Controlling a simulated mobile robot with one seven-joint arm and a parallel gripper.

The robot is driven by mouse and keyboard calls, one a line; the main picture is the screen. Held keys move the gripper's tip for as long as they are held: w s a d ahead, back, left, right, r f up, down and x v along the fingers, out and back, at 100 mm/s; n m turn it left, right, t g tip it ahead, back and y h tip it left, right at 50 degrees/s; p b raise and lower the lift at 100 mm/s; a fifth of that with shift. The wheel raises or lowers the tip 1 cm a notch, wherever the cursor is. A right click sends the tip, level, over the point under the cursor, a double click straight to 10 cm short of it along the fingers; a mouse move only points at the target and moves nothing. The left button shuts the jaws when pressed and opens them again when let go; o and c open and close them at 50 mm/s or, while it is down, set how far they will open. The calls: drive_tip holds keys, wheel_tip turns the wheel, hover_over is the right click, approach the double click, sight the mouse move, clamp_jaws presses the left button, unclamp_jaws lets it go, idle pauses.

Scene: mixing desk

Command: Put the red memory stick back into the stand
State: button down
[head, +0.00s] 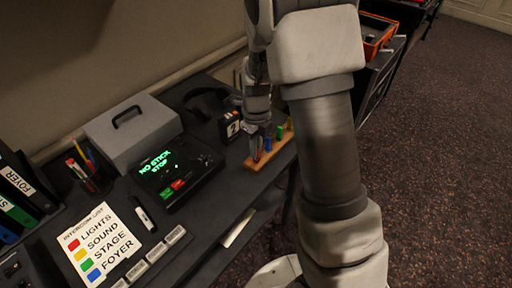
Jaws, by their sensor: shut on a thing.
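The stand (283,141) is a narrow orange-brown wooden block near the right edge of the dark desk. A blue stick (268,143), a green stick (279,132) and a yellow stick (290,124) stand upright in a row on it. My gripper (258,147) points down over the near left end of the stand. It is shut on the red memory stick (257,156), which shows only as a small red patch below the fingers. I cannot tell whether the red stick is in its slot or just above it.
A black device (178,170) with a green "NO STICK STOP" screen is left of the stand.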

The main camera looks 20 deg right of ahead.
drive_tip(key=shift+f+b, duration=0.3)
drive_tip(key=shift+f, duration=0.2)
drive_tip(key=c, duration=0.9)
unclamp_jaws()
wheel_tip(320, 180, up, 17)
drive_tip(key=p, duration=0.4)
drive_tip(key=s+r+n+t+p, duration=0.2)
drive_tip(key=s+r+n, duration=0.3)
drive_tip(key=n, duration=0.4)
drive_tip(key=s+r+n+t+p, duration=0.1)
drive_tip(key=s+r+n, duration=0.5)
drive_tip(key=s+n, duration=0.2)
drive_tip(key=s+r+n+t+p, duration=0.2)
drive_tip(key=s+r+n, duration=0.4)
drive_tip(key=n, duration=0.5)
drive_tip(key=shift+s+n+t+p, duration=0.3)
drive_tip(key=shift+s+n+p, duration=0.1)
drive_tip(key=shift+s, duration=0.35)
